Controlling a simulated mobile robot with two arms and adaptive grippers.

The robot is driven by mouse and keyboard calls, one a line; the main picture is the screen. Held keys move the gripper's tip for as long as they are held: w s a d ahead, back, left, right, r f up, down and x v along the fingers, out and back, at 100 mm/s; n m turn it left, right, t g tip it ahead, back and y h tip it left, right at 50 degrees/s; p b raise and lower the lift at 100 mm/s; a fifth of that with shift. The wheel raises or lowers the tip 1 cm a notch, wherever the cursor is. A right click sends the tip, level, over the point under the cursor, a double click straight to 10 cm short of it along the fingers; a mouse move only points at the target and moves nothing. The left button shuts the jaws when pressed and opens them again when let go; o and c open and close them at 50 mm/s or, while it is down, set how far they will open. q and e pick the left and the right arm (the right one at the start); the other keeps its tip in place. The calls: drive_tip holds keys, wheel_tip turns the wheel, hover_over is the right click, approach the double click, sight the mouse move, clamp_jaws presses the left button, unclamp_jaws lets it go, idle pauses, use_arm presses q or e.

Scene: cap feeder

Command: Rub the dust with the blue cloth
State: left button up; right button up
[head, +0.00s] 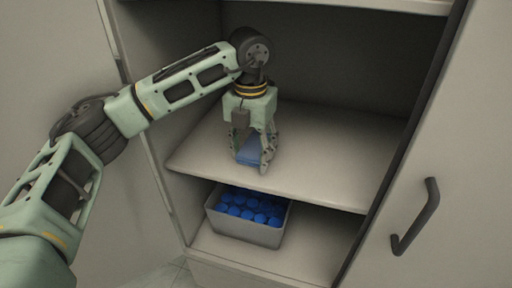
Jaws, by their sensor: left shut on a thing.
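My left gripper (251,162) reaches into the open cabinet from above, its fingers pointing down. It is shut on the blue cloth (249,150), which shows between its fingers at the surface of the middle shelf (320,155). Parts of the cloth are hidden by the fingers. I cannot make out any dust on the shelf. My right gripper is not in view.
A grey bin (243,232) of blue caps (250,208) stands on the lower shelf below. Cabinet walls close in the left and back. A door with a dark handle (415,216) is at the right. The middle shelf is bare to the right of my gripper.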

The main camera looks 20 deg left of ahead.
sight(245, 179)
use_arm(q)
drive_tip(key=shift+s, duration=0.95)
drive_tip(key=shift+s+d+b, duration=0.15)
drive_tip(key=shift+s+b, duration=0.3)
drive_tip(key=shift+s, duration=0.1)
drive_tip(key=shift+s+d+b, duration=0.1)
drive_tip(key=shift+s+b, duration=0.25)
drive_tip(key=shift+s, duration=1.2)
drive_tip(key=shift+r, duration=0.15)
